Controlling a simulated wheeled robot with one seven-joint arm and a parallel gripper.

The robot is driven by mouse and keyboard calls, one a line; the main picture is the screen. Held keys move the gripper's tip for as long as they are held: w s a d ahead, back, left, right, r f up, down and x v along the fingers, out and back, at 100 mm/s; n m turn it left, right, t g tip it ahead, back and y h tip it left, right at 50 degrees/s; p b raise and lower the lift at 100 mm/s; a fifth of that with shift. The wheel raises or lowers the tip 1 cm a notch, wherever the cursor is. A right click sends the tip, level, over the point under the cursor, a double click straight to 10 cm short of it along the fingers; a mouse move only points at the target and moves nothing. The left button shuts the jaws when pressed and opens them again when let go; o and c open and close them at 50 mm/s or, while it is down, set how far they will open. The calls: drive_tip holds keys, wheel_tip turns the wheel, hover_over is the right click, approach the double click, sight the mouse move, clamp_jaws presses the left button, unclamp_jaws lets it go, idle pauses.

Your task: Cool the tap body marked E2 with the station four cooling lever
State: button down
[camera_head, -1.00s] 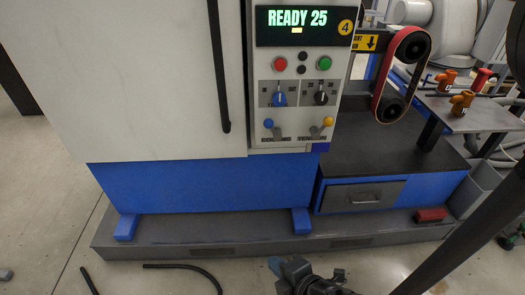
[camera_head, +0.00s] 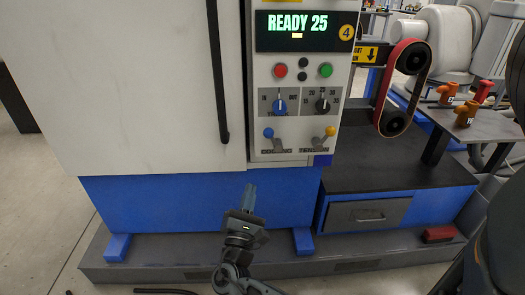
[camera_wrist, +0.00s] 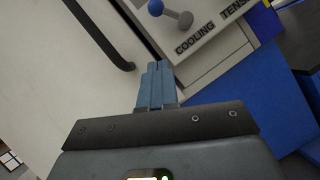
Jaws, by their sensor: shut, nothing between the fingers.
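The cooling lever (camera_head: 273,138) has a blue ball knob and sits at the lower left of the station four panel (camera_head: 299,100), above the word COOLING. It also shows at the top of the wrist view (camera_wrist: 170,12). My gripper (camera_head: 249,190) is shut and empty, below the lever and apart from it, in front of the blue base. In the wrist view its fingers (camera_wrist: 157,70) are together. Orange tap bodies stand on the side table at right, one (camera_head: 447,93) behind another (camera_head: 466,113); their marks are too small to read.
The display (camera_head: 305,31) reads READY 25. A yellow-knobbed TENSION lever (camera_head: 328,134) stands right of the cooling lever. A long black door handle (camera_head: 218,75) is at left. A sanding belt (camera_head: 403,88) and a red block (camera_head: 438,235) are at right.

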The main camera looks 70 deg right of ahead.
approach(273, 139)
drive_tip(key=w+d, duration=0.4)
drive_tip(key=shift+s+d+r+p, duration=0.2)
drive_tip(key=shift+d+r+p, duration=0.15)
drive_tip(key=shift+r+p, duration=0.2)
drive_tip(key=shift+s+d+r+p, duration=0.3)
drive_tip(key=shift+r+p, duration=0.1)
drive_tip(key=shift+r, duration=0.25)
